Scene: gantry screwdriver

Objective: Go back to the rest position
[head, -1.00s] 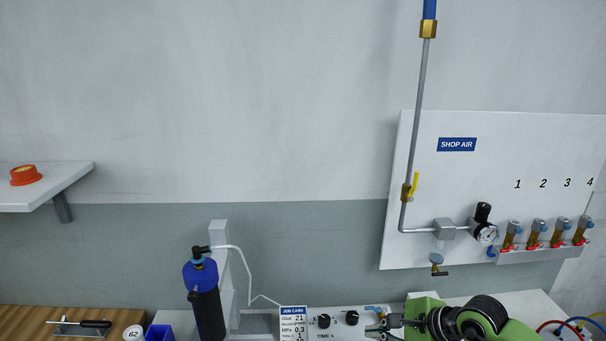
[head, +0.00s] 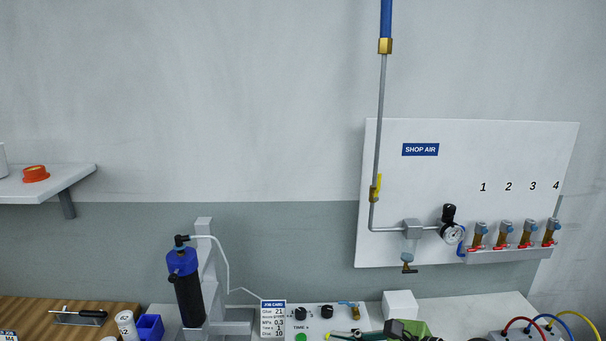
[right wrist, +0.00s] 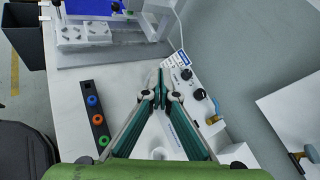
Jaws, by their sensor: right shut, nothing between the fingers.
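My right gripper (right wrist: 160,82) is shut and empty in the right wrist view. Its green and grey fingers meet at the tips above the white bench, beside the controller box (right wrist: 192,88). In the head view only part of my green right arm (head: 412,328) shows at the bottom edge, in front of the bench. My left gripper is in neither view. The screwdriver (head: 92,314) with a black handle lies in a holder on the wooden top at the lower left.
The controller (head: 322,320) with its job card (head: 273,319) stands right of the blue-topped cylinder (head: 187,291) on its stand. A white block (head: 400,304) is behind my arm. The shop air panel (head: 410,180) is on the wall. A strip with coloured rings (right wrist: 94,110) lies left of my gripper.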

